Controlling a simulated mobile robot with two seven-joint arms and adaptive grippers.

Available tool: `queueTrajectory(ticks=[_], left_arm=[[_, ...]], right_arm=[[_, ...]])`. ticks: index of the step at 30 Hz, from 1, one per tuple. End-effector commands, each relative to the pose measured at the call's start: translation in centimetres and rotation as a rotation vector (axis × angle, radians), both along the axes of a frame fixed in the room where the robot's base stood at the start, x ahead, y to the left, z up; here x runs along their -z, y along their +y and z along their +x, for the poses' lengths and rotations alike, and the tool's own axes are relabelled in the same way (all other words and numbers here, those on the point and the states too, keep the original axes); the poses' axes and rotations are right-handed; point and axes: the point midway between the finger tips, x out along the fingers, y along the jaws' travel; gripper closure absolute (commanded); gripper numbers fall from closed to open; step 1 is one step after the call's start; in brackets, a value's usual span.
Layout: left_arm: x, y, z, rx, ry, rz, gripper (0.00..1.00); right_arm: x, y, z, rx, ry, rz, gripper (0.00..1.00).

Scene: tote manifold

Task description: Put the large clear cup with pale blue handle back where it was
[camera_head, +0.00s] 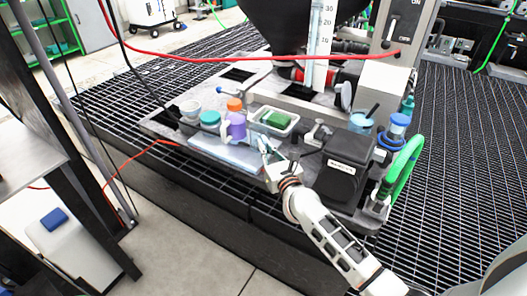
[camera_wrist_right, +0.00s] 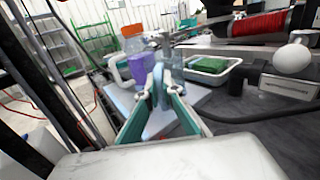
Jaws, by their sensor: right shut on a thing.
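My right gripper (camera_head: 264,150) reaches in from the lower right, over the pale blue mat (camera_head: 225,152) at the tray's front edge. In the right wrist view its two green-padded fingers (camera_wrist_right: 159,100) are closed on a pale blue upright handle (camera_wrist_right: 158,84). The clear cup (camera_wrist_right: 175,68) shows faintly just behind the handle, see-through and partly hidden by the fingers. In the head view the cup is too small and covered to make out well. I cannot tell whether its base touches the mat. My left gripper is out of view.
A purple bottle with orange cap (camera_head: 236,122) stands close left of the gripper. A white tray with a green sponge (camera_head: 275,120) is behind it. A teal-lidded jar (camera_head: 210,122) stands further left, a black box (camera_head: 344,170) to the right, a blue cup (camera_head: 361,123) behind that.

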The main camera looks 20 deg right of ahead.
Motion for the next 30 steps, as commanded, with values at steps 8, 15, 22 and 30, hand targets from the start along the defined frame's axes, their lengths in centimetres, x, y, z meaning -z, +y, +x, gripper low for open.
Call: queueTrajectory(ticks=[8,15,22,30], left_arm=[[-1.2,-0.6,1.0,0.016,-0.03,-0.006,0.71],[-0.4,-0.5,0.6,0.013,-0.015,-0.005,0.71],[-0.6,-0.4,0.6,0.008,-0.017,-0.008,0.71],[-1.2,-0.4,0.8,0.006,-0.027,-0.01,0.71]], right_arm=[[1.5,0.0,-0.1,0.0,0.003,0.0,1.0],[2.2,-0.1,-0.1,0.0,0.006,0.0,1.0],[1.8,0.0,0.0,0.0,0.003,0.0,0.77],[1.1,0.0,0.0,0.0,0.0,-0.001,0.77]])
